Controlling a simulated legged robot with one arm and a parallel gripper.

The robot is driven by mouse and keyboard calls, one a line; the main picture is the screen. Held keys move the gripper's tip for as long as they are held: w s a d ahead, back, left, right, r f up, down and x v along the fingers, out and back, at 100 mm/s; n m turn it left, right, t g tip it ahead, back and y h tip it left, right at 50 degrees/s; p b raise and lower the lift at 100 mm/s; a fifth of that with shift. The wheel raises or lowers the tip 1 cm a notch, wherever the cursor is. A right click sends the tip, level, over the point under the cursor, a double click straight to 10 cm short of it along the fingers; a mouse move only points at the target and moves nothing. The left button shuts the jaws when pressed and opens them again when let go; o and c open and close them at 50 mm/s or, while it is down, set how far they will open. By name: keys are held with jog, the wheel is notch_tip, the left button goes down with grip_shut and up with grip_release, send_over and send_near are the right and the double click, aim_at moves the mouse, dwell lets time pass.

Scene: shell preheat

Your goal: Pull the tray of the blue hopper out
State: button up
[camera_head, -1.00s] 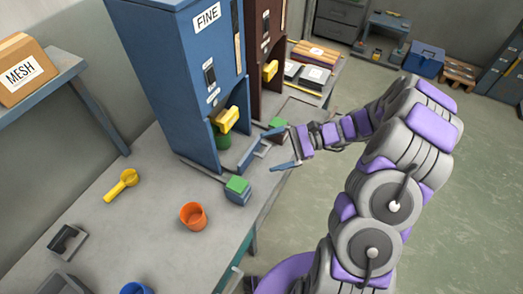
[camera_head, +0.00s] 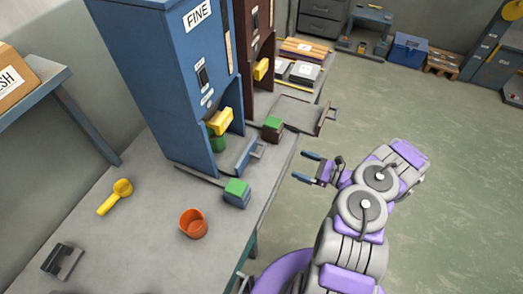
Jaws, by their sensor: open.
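The blue hopper (camera_head: 165,85), labelled FINE, stands on the workbench. Its grey tray (camera_head: 232,155) shows at the foot of its opening and reaches toward the bench's right edge. How far out the tray is, I cannot tell for sure. A yellow part (camera_head: 219,121) and a green piece (camera_head: 217,143) are in the opening. My gripper (camera_head: 304,167) is open and empty, to the right of the handle and apart from it, beyond the bench edge.
A brown hopper (camera_head: 264,50) stands behind, its tray (camera_head: 293,110) extending right. Green-topped blocks stand beside the blue hopper (camera_head: 236,193) and the brown tray (camera_head: 272,129). An orange cup (camera_head: 193,224) and yellow scoop (camera_head: 116,197) are on the bench.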

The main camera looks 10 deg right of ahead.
aim_at(263, 150)
jog(key=b+x, duration=0.3)
jog(key=x, duration=1.4)
jog(key=shift+b, duration=0.3)
jog(key=shift+c, duration=0.5)
jog(key=c, duration=1.2)
